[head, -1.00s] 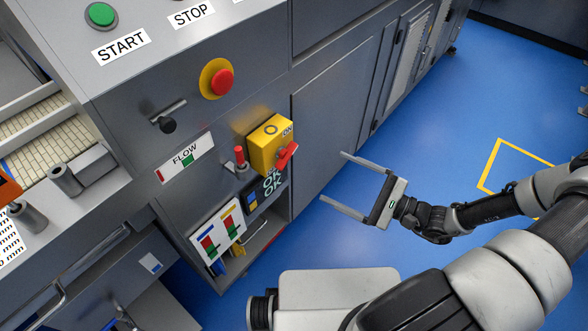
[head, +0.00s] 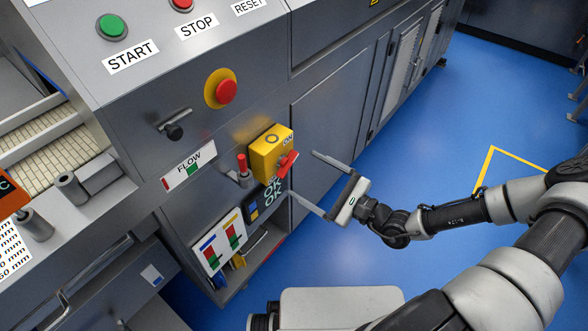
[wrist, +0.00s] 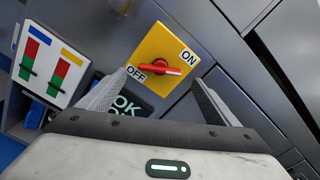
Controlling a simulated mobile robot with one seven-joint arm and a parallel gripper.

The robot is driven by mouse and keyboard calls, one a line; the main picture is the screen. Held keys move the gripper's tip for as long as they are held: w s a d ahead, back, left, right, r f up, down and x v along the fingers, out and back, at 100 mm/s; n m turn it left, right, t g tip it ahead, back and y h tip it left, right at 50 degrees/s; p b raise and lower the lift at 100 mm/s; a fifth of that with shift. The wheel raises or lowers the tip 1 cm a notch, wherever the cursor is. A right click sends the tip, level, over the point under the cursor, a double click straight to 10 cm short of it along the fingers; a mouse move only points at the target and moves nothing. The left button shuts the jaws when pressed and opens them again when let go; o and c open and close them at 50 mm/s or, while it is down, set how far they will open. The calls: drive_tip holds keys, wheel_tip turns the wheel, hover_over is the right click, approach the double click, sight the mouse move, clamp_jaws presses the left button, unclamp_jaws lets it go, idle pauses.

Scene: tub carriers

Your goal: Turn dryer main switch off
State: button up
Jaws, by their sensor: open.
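The main switch is a yellow box (head: 268,145) with a red rotary handle (head: 288,164) on the grey machine front. The wrist view shows its yellow plate (wrist: 158,42) with ON at the upper right and OFF at the left. The red handle (wrist: 155,68) lies roughly level in that view, its white-marked end to the right, away from OFF and below ON. My gripper (head: 302,173) is open and empty, to the right of the switch with its fingers toward it. In the wrist view the fingertips (wrist: 160,77) flank the handle, apparently without touching it.
A red-tipped lever (head: 242,165) stands left of the switch. An OK display (head: 271,192) and a gauge panel (head: 220,243) are below it. A red emergency button (head: 226,92) on a yellow ring is above. Blue floor (head: 420,130) is open to the right.

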sight(291, 165)
drive_tip(key=x, duration=0.5)
drive_tip(key=shift+b, duration=0.3)
drive_tip(key=c, duration=1.1)
drive_tip(key=shift+o, duration=0.2)
drive_tip(key=shift+r+m+p, duration=0.1)
drive_tip(key=shift+m+p, duration=0.2)
drive_tip(key=shift+p, duration=0.2)
drive_tip(key=shift+r+m+p, duration=0.1)
drive_tip(key=shift+m+p, duration=0.7)
drive_tip(key=shift+p, duration=0.25)
drive_tip(key=shift+m+p, duration=1.4)
drive_tip(key=shift+m, duration=0.6)
drive_tip(key=shift+a+f, duration=0.1)
drive_tip(key=shift+f, duration=0.15)
